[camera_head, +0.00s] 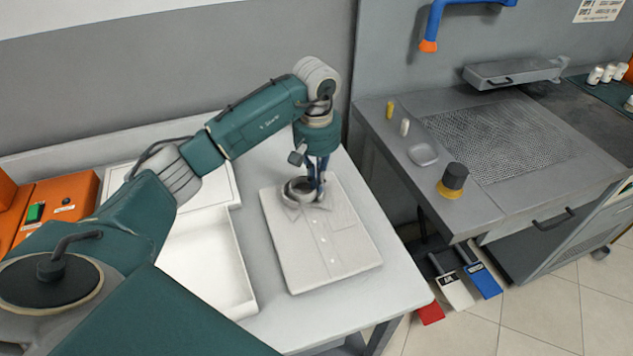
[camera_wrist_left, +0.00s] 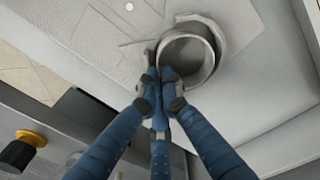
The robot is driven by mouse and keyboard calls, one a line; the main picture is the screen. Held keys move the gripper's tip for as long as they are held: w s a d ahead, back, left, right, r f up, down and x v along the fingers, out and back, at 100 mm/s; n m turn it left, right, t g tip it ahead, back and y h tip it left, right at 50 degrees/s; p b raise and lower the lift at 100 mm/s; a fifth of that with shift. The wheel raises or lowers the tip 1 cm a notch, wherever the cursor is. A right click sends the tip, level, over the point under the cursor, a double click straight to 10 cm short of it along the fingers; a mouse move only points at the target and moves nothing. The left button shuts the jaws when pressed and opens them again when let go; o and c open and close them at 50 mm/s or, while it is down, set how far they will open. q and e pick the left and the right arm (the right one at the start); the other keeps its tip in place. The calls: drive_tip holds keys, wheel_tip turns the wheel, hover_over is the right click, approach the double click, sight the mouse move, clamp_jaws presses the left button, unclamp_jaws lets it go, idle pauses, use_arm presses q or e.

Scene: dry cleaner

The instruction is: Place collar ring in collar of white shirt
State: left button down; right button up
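The folded white shirt (camera_head: 325,245) lies flat on the white table, its collar end toward the back. The collar ring (camera_head: 303,187), a short pale grey cylinder, stands upright at the collar. In the left wrist view the ring (camera_wrist_left: 208,62) sits within the curve of the collar (camera_wrist_left: 228,32); whether it rests fully down I cannot tell. My left gripper (camera_head: 317,192) points down at the ring's right side. In the wrist view its blue fingers (camera_wrist_left: 160,84) are closed on the ring's wall, with fingertips on either side. My right gripper is not in view.
A white tray (camera_head: 238,262) lies left of the shirt, partly behind my arm. An orange box (camera_head: 62,205) with a green switch stands farther left. A grey workbench (camera_head: 470,205) stands to the right, with a dark-topped knob (camera_head: 454,178). The table's front right corner is clear.

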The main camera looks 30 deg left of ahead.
use_arm(q)
drive_tip(key=shift+s+d+f, duration=0.1)
drive_tip(key=shift+s+f, duration=0.15)
drive_tip(key=shift+f, duration=0.35)
drive_tip(key=shift+s+f, duration=0.25)
drive_tip(key=shift+f, duration=0.3)
drive_tip(key=c, duration=2.2)
unclamp_jaws()
drive_tip(key=shift+d+r, duration=0.1)
drive_tip(key=shift+r, duration=0.3)
drive_tip(key=shift+w+r+p, duration=0.1)
drive_tip(key=shift+r+p, duration=0.35)
drive_tip(key=shift+p, duration=0.3)
drive_tip(key=r, duration=0.1)
drive_tip(key=w+r+b, duration=0.1)
drive_tip(key=r, duration=0.1)
drive_tip(key=r+b, duration=0.1)
drive_tip(key=shift+w+a+r, duration=0.2)
drive_tip(key=shift+w+r, duration=0.05)
drive_tip(key=r, duration=0.7)
drive_tip(key=shift+s+r, duration=0.1)
drive_tip(key=shift+s, duration=0.2)
